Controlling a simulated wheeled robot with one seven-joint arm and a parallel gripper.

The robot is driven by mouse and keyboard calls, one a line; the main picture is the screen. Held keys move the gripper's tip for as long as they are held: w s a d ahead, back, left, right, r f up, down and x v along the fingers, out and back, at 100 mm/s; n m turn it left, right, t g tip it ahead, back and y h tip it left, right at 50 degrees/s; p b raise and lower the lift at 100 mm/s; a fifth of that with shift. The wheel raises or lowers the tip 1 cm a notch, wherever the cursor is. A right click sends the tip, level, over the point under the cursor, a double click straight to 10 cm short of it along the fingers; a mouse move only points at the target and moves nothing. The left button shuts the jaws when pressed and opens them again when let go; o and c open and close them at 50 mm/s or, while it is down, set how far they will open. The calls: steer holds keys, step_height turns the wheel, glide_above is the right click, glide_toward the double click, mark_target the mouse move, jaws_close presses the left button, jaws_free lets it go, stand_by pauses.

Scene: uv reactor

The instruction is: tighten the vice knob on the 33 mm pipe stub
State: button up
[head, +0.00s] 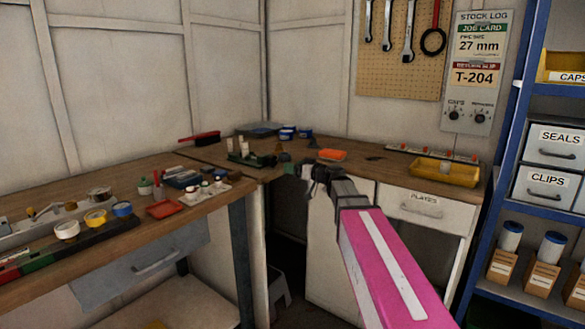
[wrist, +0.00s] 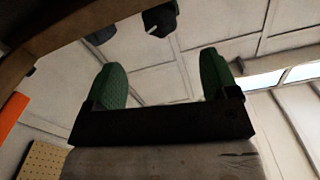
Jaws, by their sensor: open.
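A low green vice (head: 252,158) stands on the corner of the workbench, with small pale upright pieces at its left end; I cannot tell which is the pipe stub. A small dark round shape (head: 285,157) at its right end may be its knob. My gripper (head: 309,174) is just right of the vice, by the bench's front edge, small and dark in the head view. In the wrist view my gripper (wrist: 168,82) has its two green fingers wide apart with nothing between them. A black knob (wrist: 160,18) with a white mark shows beyond the fingers, apart from them.
An orange tray (head: 332,155) and a yellow bin (head: 445,172) lie on the right bench. Blue tubs (head: 287,134) stand behind the vice. The left bench (head: 110,178) is crowded with tapes and small parts. A job card (head: 480,47) reads 27 mm.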

mark_target(275, 161)
steer(key=w+a+n, duration=0.1)
steer(key=w+a, duration=0.1)
steer(key=a, duration=0.1)
steer(key=w+a+n, duration=0.1)
steer(key=w+a, duration=0.1)
steer(key=a, duration=0.1)
steer(key=w+a+n, duration=0.1)
steer(key=w+a, duration=0.2)
steer(key=shift+r+n, duration=0.1)
steer(key=shift+n, duration=0.2)
stand_by(0.4)
steer(key=c, duration=0.9)
